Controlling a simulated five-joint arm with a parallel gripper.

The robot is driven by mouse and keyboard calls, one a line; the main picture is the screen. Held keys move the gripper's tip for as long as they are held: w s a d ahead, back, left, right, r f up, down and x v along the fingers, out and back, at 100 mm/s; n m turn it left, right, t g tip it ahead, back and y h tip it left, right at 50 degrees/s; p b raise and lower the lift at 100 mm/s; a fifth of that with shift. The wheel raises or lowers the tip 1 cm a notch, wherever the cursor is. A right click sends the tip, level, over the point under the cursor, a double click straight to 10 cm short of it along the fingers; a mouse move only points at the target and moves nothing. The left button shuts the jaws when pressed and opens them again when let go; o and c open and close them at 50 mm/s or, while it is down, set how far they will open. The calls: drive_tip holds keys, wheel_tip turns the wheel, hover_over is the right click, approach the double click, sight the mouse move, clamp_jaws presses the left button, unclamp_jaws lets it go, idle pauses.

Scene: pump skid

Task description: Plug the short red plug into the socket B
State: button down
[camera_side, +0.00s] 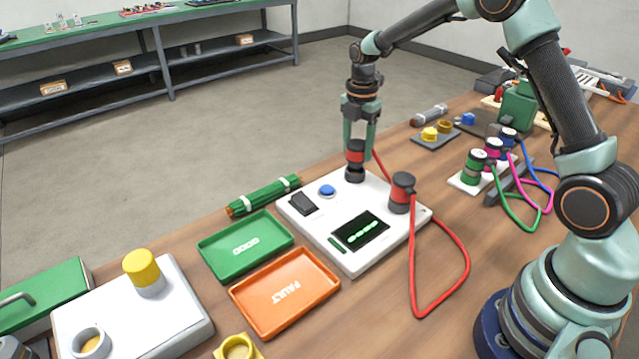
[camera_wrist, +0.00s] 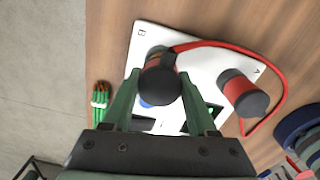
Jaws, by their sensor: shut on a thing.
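The white tester panel (camera_side: 312,228) lies on the bench, with letters A and B marked on it in the wrist view (camera_wrist: 139,48). My gripper (camera_side: 358,142) is shut on a red plug (camera_side: 355,157) with dark ends; its dark top also shows in the wrist view (camera_wrist: 160,84). The held plug is upright over the black socket B (camera_side: 354,174) at the panel's far corner. It looks lined up and low, but I cannot tell how deep it sits. A second red-and-black plug (camera_side: 402,192) stands at A. A red cable (camera_side: 467,262) runs between the plugs.
A green GOOD tray (camera_side: 206,250) and an orange FAULT tray (camera_side: 262,325) lie left of the panel. A green bundle (camera_side: 263,195) lies behind the trays. Green, pink and blue plugs with cables (camera_side: 474,167) stand to the right.

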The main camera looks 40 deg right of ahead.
drive_tip(key=shift+f, duration=1.55)
drive_tip(key=shift+c, duration=0.6)
unclamp_jaws()
drive_tip(key=shift+r, duration=0.15)
wheel_tip(320, 180, up, 11)
drive_tip(key=shift+f, duration=0.1)
drive_tip(key=shift+r, duration=0.55)
